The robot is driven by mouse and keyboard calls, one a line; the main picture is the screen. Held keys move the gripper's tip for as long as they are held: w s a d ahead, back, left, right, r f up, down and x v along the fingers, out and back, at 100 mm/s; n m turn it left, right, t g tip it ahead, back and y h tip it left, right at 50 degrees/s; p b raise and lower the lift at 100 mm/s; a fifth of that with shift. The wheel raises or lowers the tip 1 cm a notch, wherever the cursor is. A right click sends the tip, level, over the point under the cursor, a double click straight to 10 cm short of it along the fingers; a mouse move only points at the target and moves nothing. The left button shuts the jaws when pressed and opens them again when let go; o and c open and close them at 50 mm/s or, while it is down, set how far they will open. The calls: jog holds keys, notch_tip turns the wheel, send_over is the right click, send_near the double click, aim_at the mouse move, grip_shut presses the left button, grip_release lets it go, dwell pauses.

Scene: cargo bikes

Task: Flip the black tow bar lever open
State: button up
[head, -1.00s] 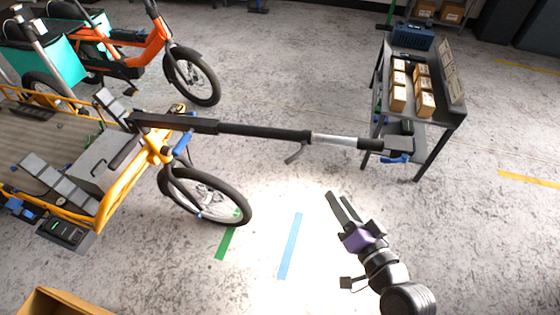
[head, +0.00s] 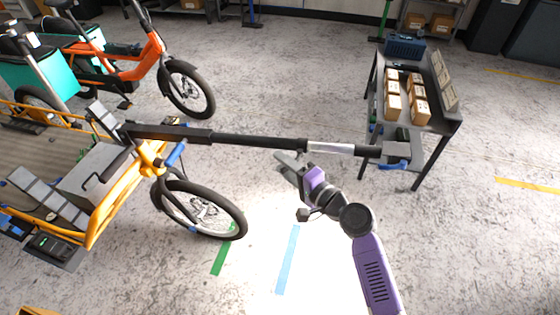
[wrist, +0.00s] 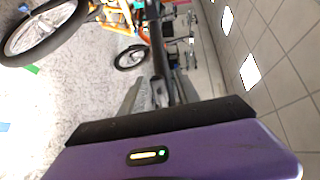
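The black tow bar (head: 245,140) runs across the head view from the yellow cargo bike to the right, with a silver section (head: 330,148) near its far end. My gripper (head: 287,160) is just under the bar, left of the silver section, and covers the place of the black lever. In the wrist view the bar (wrist: 155,40) runs away from between the two grey fingers (wrist: 160,85), which stand apart. A grey shape lies between them; I cannot tell whether it is the lever, nor whether the fingers touch it.
The yellow cargo bike's front wheel (head: 205,212) stands left of my arm. The floor below is clear, with green and blue tape.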

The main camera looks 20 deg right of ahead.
jog(key=shift+x, duration=0.85)
grip_shut()
jog(key=shift+f, duration=0.1)
dwell(0.7)
